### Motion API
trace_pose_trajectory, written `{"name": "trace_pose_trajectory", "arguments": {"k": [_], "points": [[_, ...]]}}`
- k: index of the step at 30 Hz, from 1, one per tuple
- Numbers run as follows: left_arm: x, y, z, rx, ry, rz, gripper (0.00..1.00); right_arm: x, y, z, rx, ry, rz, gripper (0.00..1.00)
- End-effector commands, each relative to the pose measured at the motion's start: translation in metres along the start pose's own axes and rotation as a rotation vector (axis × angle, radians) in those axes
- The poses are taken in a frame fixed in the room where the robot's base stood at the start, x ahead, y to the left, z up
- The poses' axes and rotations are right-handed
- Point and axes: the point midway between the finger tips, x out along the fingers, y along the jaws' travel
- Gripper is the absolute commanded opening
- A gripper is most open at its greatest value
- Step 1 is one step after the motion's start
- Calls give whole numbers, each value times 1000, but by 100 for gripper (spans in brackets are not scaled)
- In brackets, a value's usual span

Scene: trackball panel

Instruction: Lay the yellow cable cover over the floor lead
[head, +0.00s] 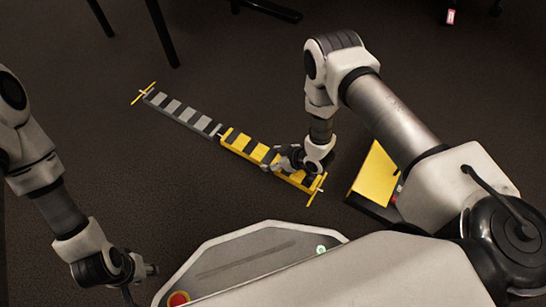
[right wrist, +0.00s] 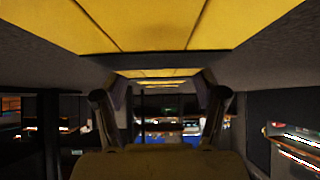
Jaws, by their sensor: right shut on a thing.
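The yellow cable cover (head: 245,145), with black stripes, lies low along the floor in the head view. It runs on from the right end of a grey-and-black striped strip (head: 180,111). Yellow cross marks show at the far left end (head: 143,93) and near right end (head: 317,188) of this line. My right gripper (head: 289,160) is shut on the cover near its right end. The cover's yellow underside or face (right wrist: 170,25) fills the top of the right wrist view, above the fingers (right wrist: 158,105). I cannot make out the floor lead. My left gripper (head: 142,279) is away at lower left; its jaws are unclear.
A yellow panel (head: 375,172) with a dark edge stands right of the cover, beneath my right arm. Dark furniture legs (head: 161,33) stand at the back. A small red-and-white item (head: 450,17) lies far right. Dark carpet left of the strip is open.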

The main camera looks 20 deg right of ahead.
Motion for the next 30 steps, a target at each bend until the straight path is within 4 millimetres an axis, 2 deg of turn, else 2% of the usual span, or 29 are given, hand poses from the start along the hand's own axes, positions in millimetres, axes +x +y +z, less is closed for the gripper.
{"name": "trace_pose_trajectory", "arguments": {"k": [22,23,25,30], "points": [[11,0,0,0,0,0,40,11,0,10,-1,1,0,19],[11,0,0,0,0,0,40,11,0,10,-1,2,0,74],[10,0,0,0,0,0,40,10,0,10,-1,1,0,99],[10,0,0,0,0,0,40,10,0,10,0,1,0,100]]}}
